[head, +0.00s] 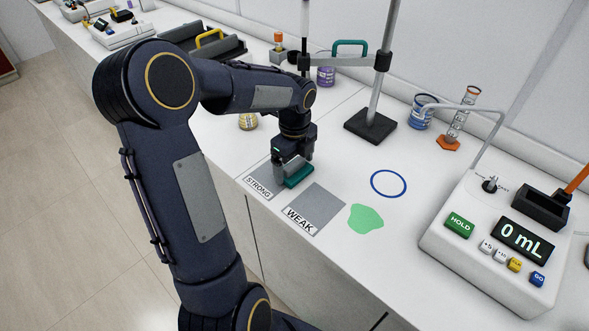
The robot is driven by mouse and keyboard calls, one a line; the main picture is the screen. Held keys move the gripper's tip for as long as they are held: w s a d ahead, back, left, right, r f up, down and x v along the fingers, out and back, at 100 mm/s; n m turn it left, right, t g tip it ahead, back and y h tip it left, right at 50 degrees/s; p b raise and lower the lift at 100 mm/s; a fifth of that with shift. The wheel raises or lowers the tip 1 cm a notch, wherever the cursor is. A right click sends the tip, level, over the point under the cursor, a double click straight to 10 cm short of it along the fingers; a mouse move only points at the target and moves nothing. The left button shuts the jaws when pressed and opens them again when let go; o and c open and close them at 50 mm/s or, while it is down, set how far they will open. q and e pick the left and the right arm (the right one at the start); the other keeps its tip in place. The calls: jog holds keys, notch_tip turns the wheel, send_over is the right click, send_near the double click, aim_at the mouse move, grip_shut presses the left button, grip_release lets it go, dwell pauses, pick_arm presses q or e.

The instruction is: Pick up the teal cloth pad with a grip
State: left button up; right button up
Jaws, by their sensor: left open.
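The teal cloth pad (300,178) lies on the white counter, at the right edge of the grey square marked STRONG. My left gripper (291,170) points down right at the pad, with its jaws open and low around or just over the pad's upper side. The fingers hide the pad's grip and part of its top, so I cannot tell whether they touch it. My right gripper is not in view.
A grey WEAK square (315,209), a green patch (366,219) and a blue ring (388,197) mark the counter nearby. A stand with a black base (370,126) is behind; a white dispenser (480,235) reading 0 mL is at right. An orange-based cylinder (459,115) stands farther back.

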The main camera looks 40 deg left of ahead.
aim_at(296, 165)
pick_arm(q)
jog(key=shift+c, duration=0.4)
jog(key=c, duration=0.6)
jog(key=shift+r, duration=0.1)
jog(key=shift+r, duration=0.3)
jog(key=r, duration=0.1)
jog(key=d+r, duration=0.1)
jog(key=r, duration=0.1)
jog(key=shift+s+r, duration=0.15)
jog(key=shift+r, duration=0.05)
jog(key=s+d+r, duration=0.2)
jog(key=d+r, duration=0.1)
jog(key=s+d+r+b, duration=0.1)
jog(key=s+d+r, duration=0.1)
jog(key=d+r, duration=0.1)
jog(key=s+d+r, duration=0.3)
jog(key=d, duration=0.2)
jog(key=shift+f, duration=0.1)
